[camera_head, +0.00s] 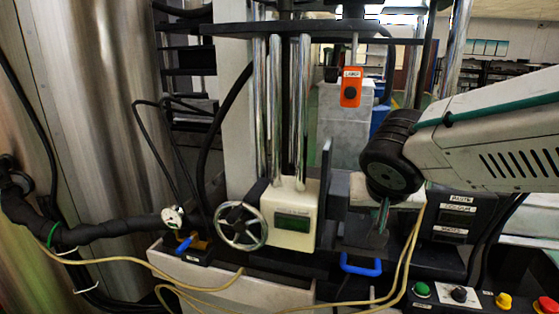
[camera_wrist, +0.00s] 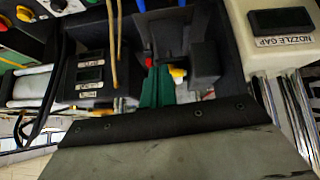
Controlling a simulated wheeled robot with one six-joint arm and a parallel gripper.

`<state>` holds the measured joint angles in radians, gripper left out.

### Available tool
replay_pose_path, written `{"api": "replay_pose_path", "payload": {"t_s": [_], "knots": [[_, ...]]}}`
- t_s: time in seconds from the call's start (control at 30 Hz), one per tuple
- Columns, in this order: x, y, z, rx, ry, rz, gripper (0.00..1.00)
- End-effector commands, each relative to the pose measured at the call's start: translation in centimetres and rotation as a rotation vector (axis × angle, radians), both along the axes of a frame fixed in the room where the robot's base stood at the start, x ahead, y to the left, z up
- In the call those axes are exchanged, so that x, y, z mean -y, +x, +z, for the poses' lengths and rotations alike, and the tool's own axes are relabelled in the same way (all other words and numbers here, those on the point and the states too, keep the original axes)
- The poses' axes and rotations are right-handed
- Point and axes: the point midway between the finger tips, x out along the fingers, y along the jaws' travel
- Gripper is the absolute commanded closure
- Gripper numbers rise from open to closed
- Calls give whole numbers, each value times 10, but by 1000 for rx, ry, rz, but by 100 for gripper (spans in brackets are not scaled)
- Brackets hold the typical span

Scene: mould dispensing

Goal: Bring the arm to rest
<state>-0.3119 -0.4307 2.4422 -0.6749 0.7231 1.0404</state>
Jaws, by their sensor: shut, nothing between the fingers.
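My gripper (camera_wrist: 157,88) shows in the wrist view as green fingers close together, shut and empty. They point at the dark bracket of the machine, with small red and yellow parts just beyond the tips. In the head view my arm comes in from the right, and its lower end hangs below the dark joint, in front of the machine's dark block. The fingers are hard to make out there. The machine's white box (camera_head: 292,215) with a green display stands left of my arm. In the wrist view a white housing (camera_wrist: 262,55) labelled NOZZLE GAP is at the right.
A handwheel (camera_head: 241,226) sits left of the white box. A blue handle (camera_head: 360,266) is below my arm. Cream cables (camera_head: 407,262) run close by. A button panel (camera_head: 470,297) lies at the lower right. Chrome columns (camera_head: 299,110) rise behind.

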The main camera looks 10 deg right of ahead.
Motion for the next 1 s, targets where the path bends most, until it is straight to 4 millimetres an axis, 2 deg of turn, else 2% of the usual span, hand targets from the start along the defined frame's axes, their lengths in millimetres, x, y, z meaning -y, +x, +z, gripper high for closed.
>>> {"api": "replay_pose_path", "payload": {"t_s": [0.07,0.13,0.23,0.4,0.5,0.6,1.0], "knots": [[3,-14,-9,-93,-54,55,100],[9,-37,-18,-207,-92,117,100],[21,-81,-26,-381,-91,204,100],[24,-154,-30,-569,41,349,100],[22,-176,-27,-577,123,361,100],[26,-183,-24,-546,157,322,100],[30,-183,-21,-530,159,302,100]]}}
